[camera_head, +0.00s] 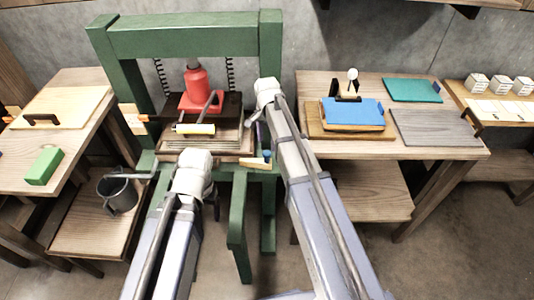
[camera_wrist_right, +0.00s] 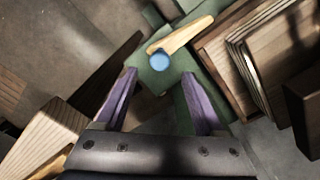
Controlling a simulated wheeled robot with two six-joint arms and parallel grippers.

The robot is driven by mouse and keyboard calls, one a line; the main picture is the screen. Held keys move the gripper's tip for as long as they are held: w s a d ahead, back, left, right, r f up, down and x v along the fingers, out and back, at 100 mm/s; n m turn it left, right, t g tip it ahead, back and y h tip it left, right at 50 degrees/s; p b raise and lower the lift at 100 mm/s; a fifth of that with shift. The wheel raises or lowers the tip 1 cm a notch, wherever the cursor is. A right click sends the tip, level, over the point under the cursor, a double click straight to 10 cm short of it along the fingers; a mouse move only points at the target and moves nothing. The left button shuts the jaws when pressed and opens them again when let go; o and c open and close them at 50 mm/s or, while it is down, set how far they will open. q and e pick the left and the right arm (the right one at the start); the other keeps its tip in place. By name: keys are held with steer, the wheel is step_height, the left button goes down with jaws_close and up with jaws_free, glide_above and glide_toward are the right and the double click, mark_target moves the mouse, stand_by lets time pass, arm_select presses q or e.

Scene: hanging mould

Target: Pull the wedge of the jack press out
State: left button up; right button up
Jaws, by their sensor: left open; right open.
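The green jack press (camera_head: 190,38) stands against the wall with a red bottle jack (camera_head: 195,88) in it. Its pale wooden wedge (camera_head: 253,163) sticks out at the front right of the press bed, with a blue round knob (camera_head: 267,155) at its end. The right wrist view also shows the wedge (camera_wrist_right: 186,36) and the knob (camera_wrist_right: 159,61). My right gripper (camera_wrist_right: 159,76) is open, its purple fingers on either side of the line to the knob, which lies beyond the tips. My left gripper (camera_head: 195,170) is low before the press, its fingers mostly hidden.
A right table (camera_head: 450,152) holds a blue book (camera_head: 352,112) and boards. A left table (camera_head: 85,105) holds a green block (camera_head: 44,166); a grey metal can (camera_head: 118,195) stands on a lower shelf. Green press legs (camera_head: 238,230) stand close to my arms.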

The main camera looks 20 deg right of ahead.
mark_target(267, 153)
step_height(267, 153, down, 6)
steer(key=b, duration=0.5)
steer(key=shift+r, duration=0.1)
jaws_close()
stand_by(1.1)
